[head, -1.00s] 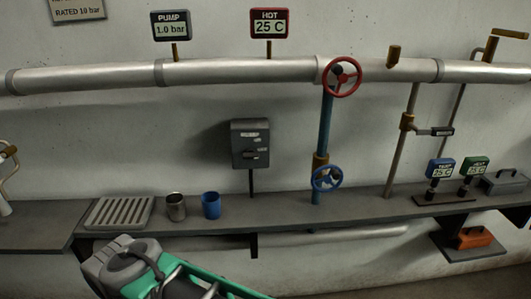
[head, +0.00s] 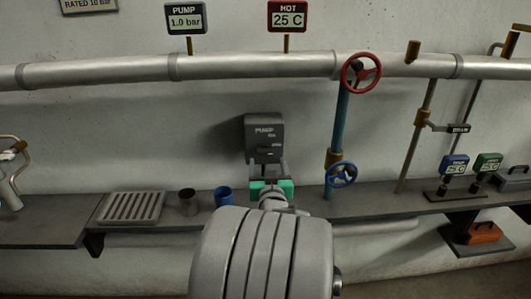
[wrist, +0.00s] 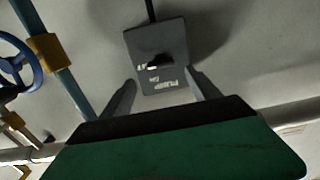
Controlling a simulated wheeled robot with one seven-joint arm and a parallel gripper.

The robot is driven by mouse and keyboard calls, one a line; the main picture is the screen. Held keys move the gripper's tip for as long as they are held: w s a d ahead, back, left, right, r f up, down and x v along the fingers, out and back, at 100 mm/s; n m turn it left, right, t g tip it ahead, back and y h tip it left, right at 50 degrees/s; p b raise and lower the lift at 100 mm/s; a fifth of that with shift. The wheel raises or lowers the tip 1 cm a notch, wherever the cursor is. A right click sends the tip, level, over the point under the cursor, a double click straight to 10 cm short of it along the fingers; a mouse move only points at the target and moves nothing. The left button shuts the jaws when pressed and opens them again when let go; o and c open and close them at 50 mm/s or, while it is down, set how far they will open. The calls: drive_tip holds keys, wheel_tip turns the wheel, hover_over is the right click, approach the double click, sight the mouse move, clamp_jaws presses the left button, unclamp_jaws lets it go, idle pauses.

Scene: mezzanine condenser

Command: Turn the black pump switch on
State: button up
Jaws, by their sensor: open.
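The dark grey pump switch box (head: 265,136) is fixed on the wall above the shelf, with a black switch on its face. In the wrist view the box (wrist: 157,55) appears upside down, with its black lever (wrist: 158,60) near the middle. My gripper (head: 267,168) is in front of the lower part of the box in the head view. In the wrist view my gripper (wrist: 162,88) has its two fingers spread, one on each side of the box's lettered end, with nothing between them that I can see held. Whether the fingers touch the box cannot be told.
A red valve wheel (head: 361,72) and a blue valve wheel (head: 342,174) sit right of the box on a blue pipe. A metal cup (head: 187,202), a blue cup (head: 222,196) and a slatted tray (head: 131,208) stand on the shelf to the left.

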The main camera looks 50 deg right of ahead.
sight(265, 153)
drive_tip(key=p+x, duration=0.1)
drive_tip(key=x, duration=0.5)
drive_tip(key=shift+w+d, duration=0.25)
drive_tip(key=shift+w, duration=0.1)
drive_tip(key=c, duration=1.4)
